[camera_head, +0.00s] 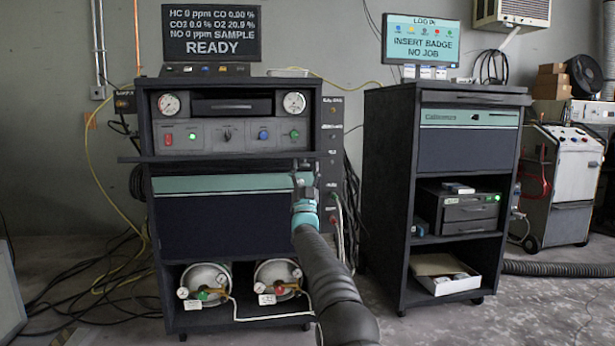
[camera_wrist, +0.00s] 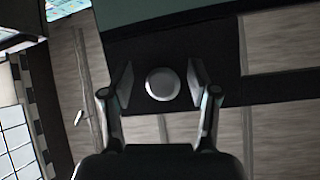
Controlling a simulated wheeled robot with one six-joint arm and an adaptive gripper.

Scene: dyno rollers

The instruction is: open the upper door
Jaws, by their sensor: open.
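The left cabinet (camera_head: 146,200) has a dark door with a teal top band (camera_head: 210,218) below its gauge panel. This door looks closed. My gripper (camera_head: 305,178) is in front of the cabinet's right side, near the door's upper right corner, and my arm hides part of that area. In the wrist view, my gripper (camera_wrist: 160,85) is open, with one finger on each side of a pale round knob (camera_wrist: 162,84). The knob is on a dark surface below a teal band. Which door is meant by "upper" is not clear.
A thin dark ledge (camera_head: 215,157) juts out above the door. Two gas cylinders (camera_head: 205,283) lie in the open bay below. A second cabinet (camera_head: 392,185) stands to the right, with a teal-banded panel (camera_head: 468,145). Cables and hoses lie on the floor at left.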

